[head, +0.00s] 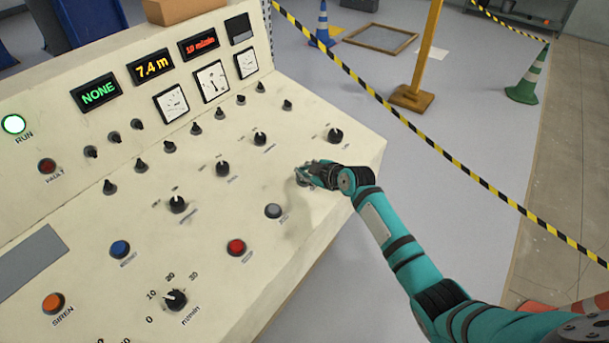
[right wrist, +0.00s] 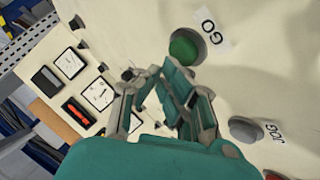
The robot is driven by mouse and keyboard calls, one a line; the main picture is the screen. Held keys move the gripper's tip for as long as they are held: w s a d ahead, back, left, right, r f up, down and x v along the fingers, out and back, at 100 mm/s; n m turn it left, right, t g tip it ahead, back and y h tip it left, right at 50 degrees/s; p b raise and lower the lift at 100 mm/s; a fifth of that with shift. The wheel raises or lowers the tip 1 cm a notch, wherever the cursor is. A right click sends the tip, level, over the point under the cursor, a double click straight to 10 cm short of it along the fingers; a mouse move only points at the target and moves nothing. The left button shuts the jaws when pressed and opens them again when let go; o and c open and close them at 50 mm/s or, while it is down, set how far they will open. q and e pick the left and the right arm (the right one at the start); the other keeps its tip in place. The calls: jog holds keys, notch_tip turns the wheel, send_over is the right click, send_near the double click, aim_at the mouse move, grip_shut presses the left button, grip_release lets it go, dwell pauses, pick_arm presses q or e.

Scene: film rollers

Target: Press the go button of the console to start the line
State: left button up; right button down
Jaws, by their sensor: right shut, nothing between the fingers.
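The console (head: 330,225) has a cream sloping panel full of knobs, buttons, meters and displays. In the right wrist view the go button (right wrist: 186,47) is a green round cap in a dark ring, beside a white GO label (right wrist: 211,28). It shows just beyond and to one side of my right gripper's fingers. In the head view my right gripper (head: 304,175) covers most of that spot, near the panel's right edge. My right gripper also shows in the right wrist view (right wrist: 165,95), shut and empty. I cannot tell whether it touches the panel. My left gripper is out of view.
A grey button (head: 273,211) sits close by, labelled JOG in the wrist view, with a red button (head: 236,247) beyond it. Black knobs (head: 335,135) stand nearby. The RUN lamp (head: 14,124) glows. Striped tape (head: 450,165) crosses behind my right arm.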

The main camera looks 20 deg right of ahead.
jog(key=shift+r, duration=0.3)
jog(key=r+p, duration=0.3)
jog(key=s+r+p, duration=0.1)
jog(key=shift+d+r, duration=0.3)
jog(key=shift+d, duration=0.05)
dwell(0.4)
